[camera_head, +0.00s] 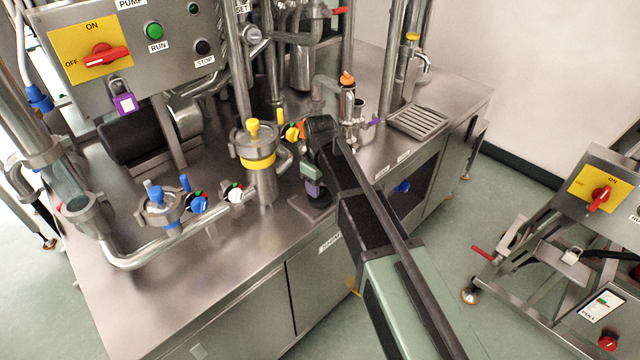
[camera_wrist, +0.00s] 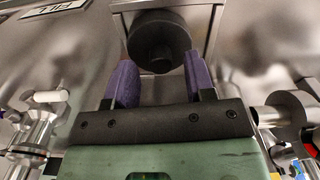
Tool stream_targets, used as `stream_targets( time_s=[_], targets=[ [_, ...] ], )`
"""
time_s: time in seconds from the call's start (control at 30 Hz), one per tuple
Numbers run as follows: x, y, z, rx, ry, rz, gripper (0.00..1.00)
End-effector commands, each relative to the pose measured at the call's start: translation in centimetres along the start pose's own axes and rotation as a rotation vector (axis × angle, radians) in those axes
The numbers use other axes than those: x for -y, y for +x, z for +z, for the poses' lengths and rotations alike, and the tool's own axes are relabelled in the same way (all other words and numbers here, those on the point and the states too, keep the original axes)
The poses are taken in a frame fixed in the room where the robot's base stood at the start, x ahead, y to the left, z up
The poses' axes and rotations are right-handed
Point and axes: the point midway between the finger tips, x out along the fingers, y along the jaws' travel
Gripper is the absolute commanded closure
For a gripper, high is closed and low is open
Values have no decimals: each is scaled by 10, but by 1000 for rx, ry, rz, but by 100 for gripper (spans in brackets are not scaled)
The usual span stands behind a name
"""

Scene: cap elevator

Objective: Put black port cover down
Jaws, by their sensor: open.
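The black port cover (camera_wrist: 158,38) is a dark round piece at the top middle of the wrist view. It sits in front of a square steel part (camera_wrist: 205,15). My gripper (camera_wrist: 160,72) is open, with one purple finger to the lower left of the cover and one to the lower right. The finger tips reach close to its sides; I cannot tell if they touch. In the head view my gripper (camera_head: 312,186) is low over the steel bench top (camera_head: 240,225), beside the yellow-banded vessel.
The yellow-banded vessel (camera_head: 258,165) stands left of my gripper, with a blue-handled valve (camera_head: 160,205) further left. An orange-topped pipe fitting (camera_head: 347,85) and a slotted drain (camera_head: 418,122) are behind and to the right. The bench top's front left is clear.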

Motion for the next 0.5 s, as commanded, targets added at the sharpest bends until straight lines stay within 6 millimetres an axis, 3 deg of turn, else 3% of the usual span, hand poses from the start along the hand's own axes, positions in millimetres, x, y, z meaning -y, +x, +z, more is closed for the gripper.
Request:
stream_targets(
  time_s=[0.03,0.3,0.5],
  targets=[
    [0,-19,0,0,0,0,51],
    [0,-92,0,0,0,0,51],
    [0,-118,0,0,0,0,51]
  ],
)
